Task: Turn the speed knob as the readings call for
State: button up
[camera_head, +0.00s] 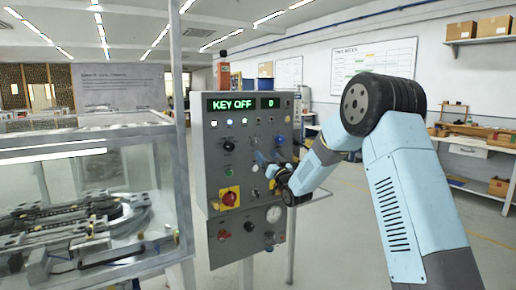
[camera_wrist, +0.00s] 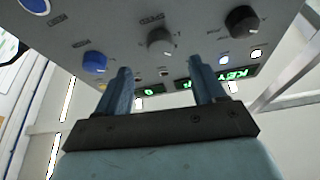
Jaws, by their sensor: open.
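The grey control panel (camera_head: 205,165) stands in the middle of the head view. Its green display (camera_head: 230,104) reads KEY OFF, and a small display beside it (camera_head: 270,103) shows what looks like 0. In the wrist view, which is upside down, a grey knob (camera_wrist: 160,42) sits between a blue knob (camera_wrist: 95,62) and a black knob (camera_wrist: 242,21). The grey knob seems to be the speed knob, but its lettering is hard to read. My gripper (camera_wrist: 165,78) is open and empty, its fingers apart and pointing at the panel near the grey knob. Contact is not visible.
A red stop button (camera_head: 229,198) on yellow, smaller knobs and a round gauge (camera_head: 273,213) sit lower on the panel. A glass case (camera_head: 90,190) with a ring track stands close on the left. A rail (camera_head: 318,200) juts from the panel's right. Floor is clear at right.

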aim_at(257, 145)
jog(key=x, duration=0.7)
jog(key=shift+w, duration=0.15)
jog(key=shift+c, duration=0.4)
jog(key=c, duration=0.9)
jog(key=shift+a+r, duration=0.1)
jog(key=shift+a, duration=0.2)
jog(key=shift+c, duration=0.4)
jog(key=shift+d, duration=0.2)
